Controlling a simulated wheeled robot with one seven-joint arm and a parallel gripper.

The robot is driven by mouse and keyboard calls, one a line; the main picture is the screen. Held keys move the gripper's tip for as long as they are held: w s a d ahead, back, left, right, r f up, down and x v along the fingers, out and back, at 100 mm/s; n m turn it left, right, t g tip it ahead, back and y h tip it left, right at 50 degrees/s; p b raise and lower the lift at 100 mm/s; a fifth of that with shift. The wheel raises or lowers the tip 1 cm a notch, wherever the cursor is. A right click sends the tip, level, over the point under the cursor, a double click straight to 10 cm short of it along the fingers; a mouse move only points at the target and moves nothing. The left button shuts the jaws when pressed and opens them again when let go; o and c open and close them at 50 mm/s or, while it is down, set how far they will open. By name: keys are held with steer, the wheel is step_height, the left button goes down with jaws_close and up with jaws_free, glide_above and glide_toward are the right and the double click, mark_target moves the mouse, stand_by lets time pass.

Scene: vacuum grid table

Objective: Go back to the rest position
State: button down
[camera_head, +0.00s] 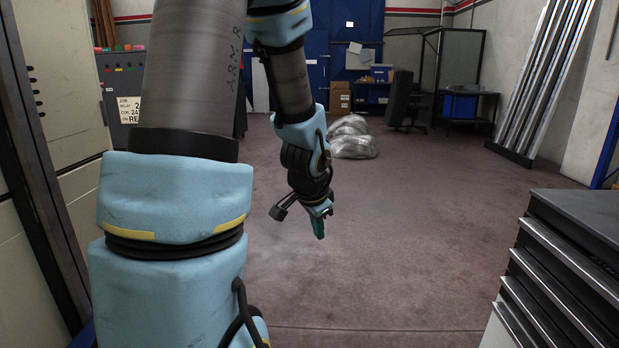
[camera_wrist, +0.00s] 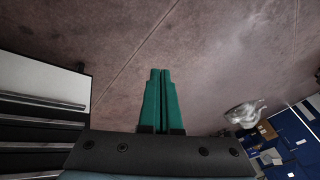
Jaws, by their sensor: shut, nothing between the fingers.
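My gripper (camera_head: 319,226) hangs at the end of my arm over open floor in the head view, pointing down. In the wrist view its two green fingers (camera_wrist: 160,75) are together with nothing between them. No table or workpiece is near the gripper in either view.
A drawer cabinet (camera_head: 570,235) stands close at the right, and a tall beige cabinet (camera_head: 62,90) at the left. Wrapped bags (camera_head: 354,141) lie on the floor farther back. Metal profiles (camera_head: 545,80) lean at the right wall. The floor (camera_head: 420,230) between is clear.

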steer(key=s+a+r+n+g+y, duration=0.15)
steer(key=s+a+n+g, duration=0.25)
steer(key=s+a+n, duration=0.65)
step_height(320, 180, up, 22)
steer(key=d+p, duration=0.1)
steer(key=p, duration=2.1)
steer(key=shift+s+d+t+p, duration=0.3)
steer(key=shift+s+d, duration=0.05)
steer(key=shift+s, duration=0.05)
